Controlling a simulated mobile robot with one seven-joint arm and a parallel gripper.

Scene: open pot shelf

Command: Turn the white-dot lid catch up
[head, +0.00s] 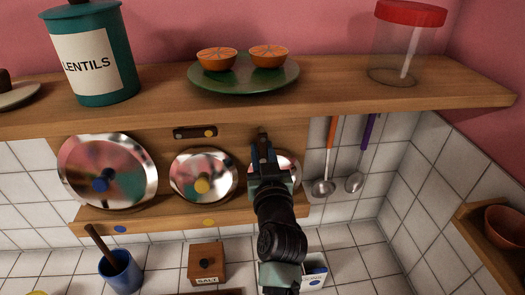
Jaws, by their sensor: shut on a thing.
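My gripper (263,150) is in front of the rightmost lid on the rack under the shelf. It is shut on the white-dot lid catch (262,131), a small dark piece just above that lid. Only the catch's upper end shows, pointing up; its white dot is hidden. The rightmost lid (288,163) is shiny steel, and my gripper and arm cover most of it.
The shelf (340,88) overhangs close above my gripper. A ladle (325,186) and spoon hang close at right.

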